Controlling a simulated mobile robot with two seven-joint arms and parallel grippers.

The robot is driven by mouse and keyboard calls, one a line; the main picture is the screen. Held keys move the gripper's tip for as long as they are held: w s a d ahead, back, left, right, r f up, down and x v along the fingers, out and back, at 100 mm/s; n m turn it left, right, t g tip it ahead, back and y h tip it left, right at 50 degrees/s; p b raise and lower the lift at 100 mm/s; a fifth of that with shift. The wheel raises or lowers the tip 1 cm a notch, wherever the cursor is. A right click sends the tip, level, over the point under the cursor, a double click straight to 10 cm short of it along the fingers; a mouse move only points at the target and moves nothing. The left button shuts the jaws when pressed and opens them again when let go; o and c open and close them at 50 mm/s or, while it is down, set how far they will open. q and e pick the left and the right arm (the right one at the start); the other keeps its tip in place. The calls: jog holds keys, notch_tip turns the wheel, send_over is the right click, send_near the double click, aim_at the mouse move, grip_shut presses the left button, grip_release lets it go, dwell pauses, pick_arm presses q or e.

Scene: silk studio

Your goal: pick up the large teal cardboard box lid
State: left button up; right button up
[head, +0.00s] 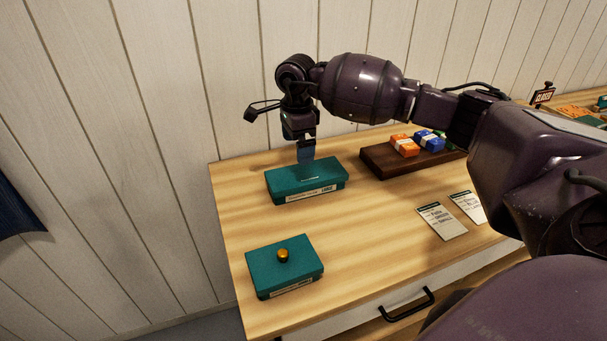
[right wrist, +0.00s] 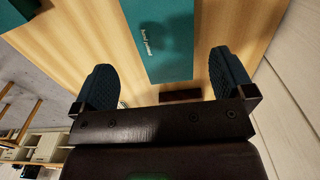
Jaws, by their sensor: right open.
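A teal cardboard box (head: 290,187) with a lid and a pale label on its front side lies flat on the wooden table near the wall. A second teal box (head: 268,270) with a gold knob on top lies nearer the front edge. My right gripper (head: 306,153) points down just above the far box, fingers empty. In the right wrist view, the right gripper (right wrist: 162,64) has its fingers wide apart, with the teal lid (right wrist: 165,55) and its white lettering between and beyond them. Contact with the lid cannot be told. My left gripper is not in view.
A dark wooden tray (head: 376,160) holds orange and blue packets to the right of the far box. Two printed cards (head: 441,221) lie on the table (head: 370,240). The plank wall (head: 160,130) stands close behind. The table between the two boxes is clear.

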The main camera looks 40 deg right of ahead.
aim_at(299, 175)
notch_tip(299, 175, down, 4)
jog(key=shift+r, duration=0.15)
jog(key=shift+f, duration=0.4)
notch_tip(299, 175, down, 5)
jog(key=shift+d+r, duration=0.15)
jog(key=shift+r, duration=0.05)
jog(key=c, duration=0.6)
jog(key=shift+r, duration=0.1)
